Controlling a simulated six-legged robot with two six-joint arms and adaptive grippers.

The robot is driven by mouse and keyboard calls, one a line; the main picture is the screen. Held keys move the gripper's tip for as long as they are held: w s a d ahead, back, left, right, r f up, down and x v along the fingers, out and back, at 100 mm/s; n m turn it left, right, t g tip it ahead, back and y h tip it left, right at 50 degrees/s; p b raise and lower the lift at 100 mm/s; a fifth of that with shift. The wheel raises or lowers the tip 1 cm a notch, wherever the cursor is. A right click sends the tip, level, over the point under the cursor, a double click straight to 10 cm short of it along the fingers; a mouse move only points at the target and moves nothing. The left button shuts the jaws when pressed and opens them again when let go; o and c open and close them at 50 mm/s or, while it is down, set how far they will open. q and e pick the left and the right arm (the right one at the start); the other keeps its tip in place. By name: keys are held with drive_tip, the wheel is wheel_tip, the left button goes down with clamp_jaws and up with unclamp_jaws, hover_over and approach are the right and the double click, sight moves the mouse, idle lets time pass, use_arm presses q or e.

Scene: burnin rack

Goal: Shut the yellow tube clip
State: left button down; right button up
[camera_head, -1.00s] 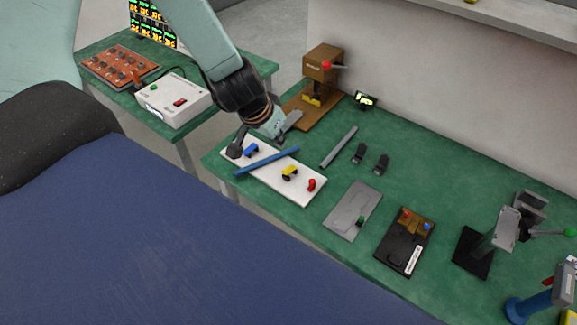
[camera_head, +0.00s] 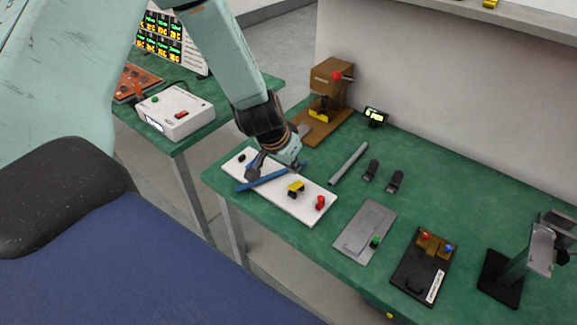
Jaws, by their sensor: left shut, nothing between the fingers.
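The yellow tube clip (camera_head: 296,187), with a yellow top over a dark base, stands on the white board (camera_head: 297,211). I cannot tell for certain whether its top is latched. A blue tube (camera_head: 262,179) lies slantwise across the board, left of the yellow clip. A red clip (camera_head: 320,202) is at the board's right end. My left gripper (camera_head: 262,168) is shut and empty, low over the board's back edge, just left of and behind the yellow clip. It hides the blue clip. My right gripper is not in view.
A grey rod (camera_head: 349,163) and two black parts (camera_head: 395,181) lie right of the board. A brown press (camera_head: 328,83) stands behind. A grey plate (camera_head: 365,232) and a black box (camera_head: 419,270) are further right. Green bench shows between them.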

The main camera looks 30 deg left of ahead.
sight(295, 186)
use_arm(q)
drive_tip(key=shift+b+x, duration=0.35)
drive_tip(key=shift+x, duration=0.4)
drive_tip(key=shift+s+d+f+b, duration=0.25)
drive_tip(key=shift+s+f+b, duration=0.35)
drive_tip(key=shift+f, duration=0.5)
drive_tip(key=shift+s+a+f+b, duration=0.2)
drive_tip(key=shift+a+f+b, duration=0.05)
drive_tip(key=shift+f+b, duration=0.25)
drive_tip(key=shift+d+r, duration=0.15)
drive_tip(key=shift+d, duration=0.05)
